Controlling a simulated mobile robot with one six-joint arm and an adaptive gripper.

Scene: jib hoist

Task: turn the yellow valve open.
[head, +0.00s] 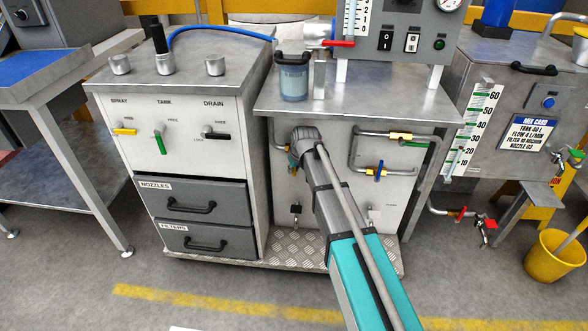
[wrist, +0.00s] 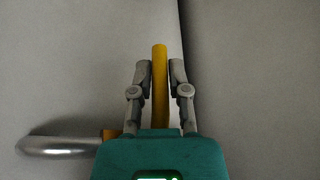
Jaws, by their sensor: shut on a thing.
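In the wrist view, the yellow valve's lever (wrist: 159,56) stands upright in the picture, between the two fingers of my gripper (wrist: 160,84). My gripper is shut on it. A brass fitting (wrist: 110,134) and a grey metal pipe (wrist: 58,145) show at the lower left of the lever. The lever's lower end and the valve's body are hidden behind my gripper.
A pipe with a blue-handled valve (head: 379,171) runs to the right of my arm. A cabinet with a yellow SPRAY lever (head: 124,131) and two drawers stands left. A yellow bucket (head: 552,258) stands on the floor at right.

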